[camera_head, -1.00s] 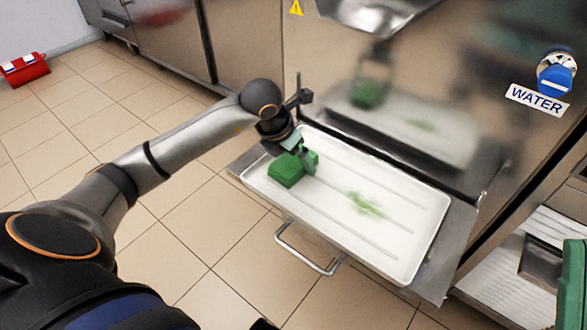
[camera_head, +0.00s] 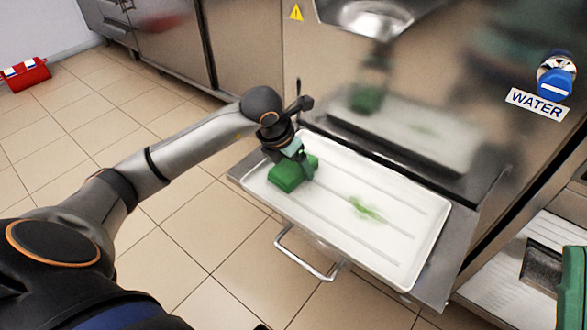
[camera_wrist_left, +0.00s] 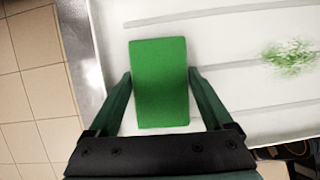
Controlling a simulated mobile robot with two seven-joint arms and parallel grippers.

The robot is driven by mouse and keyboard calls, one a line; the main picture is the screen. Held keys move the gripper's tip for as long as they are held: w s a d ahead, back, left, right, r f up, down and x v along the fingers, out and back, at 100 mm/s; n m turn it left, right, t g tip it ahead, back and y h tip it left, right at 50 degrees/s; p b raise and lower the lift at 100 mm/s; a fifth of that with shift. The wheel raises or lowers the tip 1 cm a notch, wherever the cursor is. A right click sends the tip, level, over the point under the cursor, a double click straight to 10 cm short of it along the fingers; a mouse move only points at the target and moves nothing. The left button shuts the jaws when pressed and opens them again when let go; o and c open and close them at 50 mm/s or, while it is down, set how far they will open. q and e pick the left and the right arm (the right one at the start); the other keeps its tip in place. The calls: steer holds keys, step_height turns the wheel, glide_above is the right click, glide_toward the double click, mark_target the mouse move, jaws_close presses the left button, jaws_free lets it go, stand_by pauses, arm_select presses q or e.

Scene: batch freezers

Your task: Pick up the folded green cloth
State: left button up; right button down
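The folded green cloth (camera_head: 287,173) lies as a thick block at the left end of a white tray (camera_head: 401,274). My left gripper (camera_head: 301,166) is down at the cloth. In the left wrist view the cloth (camera_wrist_left: 160,85) sits between the two dark green fingers of the left gripper (camera_wrist_left: 159,74). A narrow gap shows on each side, so the fingers look open around it. The cloth appears to rest on the tray. My right gripper is not in view.
A green smear (camera_head: 366,209) marks the middle of the tray. A metal handle (camera_head: 305,255) juts out below its front edge. The steel machine front (camera_head: 430,80) rises behind, with a blue water knob (camera_head: 555,80). A green object (camera_head: 574,290) stands at the right edge.

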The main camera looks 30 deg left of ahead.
arm_select(q)
steer(key=c, duration=0.6)
steer(key=shift+r, duration=0.15)
steer(key=shift+r+p, duration=0.35)
steer(key=shift+p, duration=0.05)
step_height(320, 180, up, 3)
steer(key=shift+f+p, duration=0.1)
steer(key=shift+p, duration=0.7)
steer(key=s+r, duration=0.1)
steer(key=r, duration=0.1)
steer(key=s+r+p, duration=0.1)
steer(key=s+r, duration=0.1)
steer(key=s+r+p, duration=0.1)
steer(key=shift+s+d+r, duration=0.25)
steer(key=shift+d+r, duration=0.1)
steer(key=shift+r, duration=0.05)
steer(key=shift+s+d+r+p, duration=0.3)
steer(key=shift+s+r, duration=0.35)
steer(key=shift+s, duration=0.9)
steer(key=shift+s+d+r+p, duration=0.3)
steer(key=shift+s+r, duration=0.3)
steer(key=shift+s, duration=0.95)
steer(key=shift+s+d+r+p, duration=0.3)
steer(key=shift+s+r, duration=0.35)
steer(key=shift+s, duration=0.9)
